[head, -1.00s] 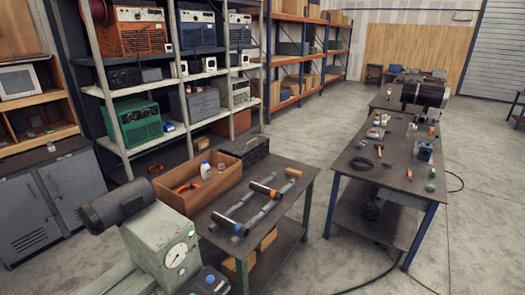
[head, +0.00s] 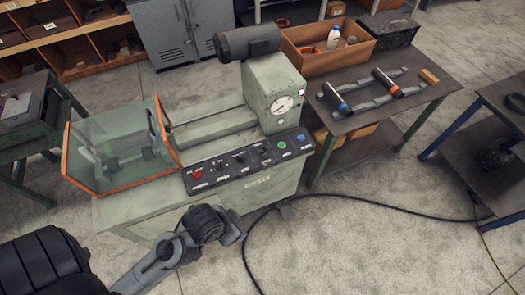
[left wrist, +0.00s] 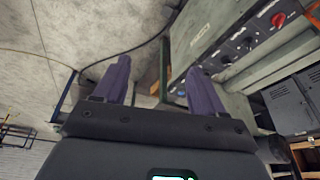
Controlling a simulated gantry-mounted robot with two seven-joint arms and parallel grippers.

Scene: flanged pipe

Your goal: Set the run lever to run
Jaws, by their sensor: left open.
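The control panel (head: 222,178) is a dark strip along the front of a grey-green machine (head: 268,95). It carries a red button (head: 197,174), several small dark knobs or levers (head: 240,157), a green button (head: 282,145) and a blue one (head: 300,137). I cannot tell which control is the run lever or how it is set. In the left wrist view the panel lies at upper right, with its red button (left wrist: 278,19) and dark knobs (left wrist: 248,43). My left gripper (left wrist: 157,66) is open and empty, its fingers apart from the panel. My right gripper is not in view.
A clear guard with orange edges (head: 122,160) stands on the machine's left. A dial gauge (head: 283,105) is above the panel. A table (head: 425,95) with pipe pieces and a wooden box (head: 325,62) is behind right. A black cable (head: 400,213) crosses open floor.

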